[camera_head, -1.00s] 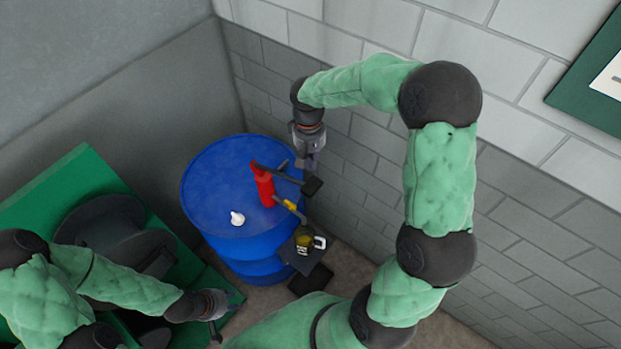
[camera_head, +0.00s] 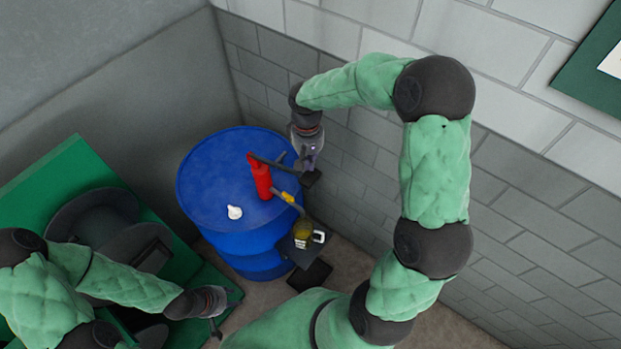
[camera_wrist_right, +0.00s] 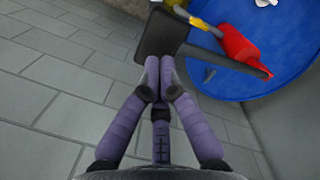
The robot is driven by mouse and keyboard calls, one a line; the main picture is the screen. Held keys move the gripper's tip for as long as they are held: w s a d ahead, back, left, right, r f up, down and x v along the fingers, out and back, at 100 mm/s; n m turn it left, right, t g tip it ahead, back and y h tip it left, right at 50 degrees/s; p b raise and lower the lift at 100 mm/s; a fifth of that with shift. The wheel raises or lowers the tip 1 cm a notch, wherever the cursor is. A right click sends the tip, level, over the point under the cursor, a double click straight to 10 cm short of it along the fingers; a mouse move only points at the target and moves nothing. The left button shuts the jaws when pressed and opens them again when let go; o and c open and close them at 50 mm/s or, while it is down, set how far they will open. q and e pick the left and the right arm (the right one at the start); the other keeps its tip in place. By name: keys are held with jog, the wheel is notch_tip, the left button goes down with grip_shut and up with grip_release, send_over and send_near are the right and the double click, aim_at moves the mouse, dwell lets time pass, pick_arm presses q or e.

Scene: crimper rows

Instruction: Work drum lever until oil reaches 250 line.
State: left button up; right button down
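A red hand pump (camera_head: 262,178) stands on the blue drum (camera_head: 215,185). Its dark lever (camera_head: 283,167) runs right to a flat black pad (camera_head: 312,178). In the right wrist view the pad (camera_wrist_right: 160,33) lies just beyond my right fingertips (camera_wrist_right: 158,70), which are together with nothing seen between them. My right gripper (camera_head: 308,162) is at the pad; I cannot tell if they touch. A yellow-tipped spout (camera_head: 288,198) points to a jug (camera_head: 302,232) with dark yellow oil and a white handle. Its level marks are too small to read. My left gripper (camera_head: 213,312) hangs away at lower left.
The jug stands on a dark shelf (camera_head: 290,248) at the drum's side. A small white object (camera_head: 235,212) sits on the drum top. A green platform (camera_head: 60,175) with dark equipment stands left. A brick wall (camera_head: 350,150) is close behind my right gripper.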

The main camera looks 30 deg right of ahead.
jog(key=shift+s+f+b, duration=0.1)
jog(key=shift+f+b, duration=0.25)
jog(key=shift+f, duration=0.65)
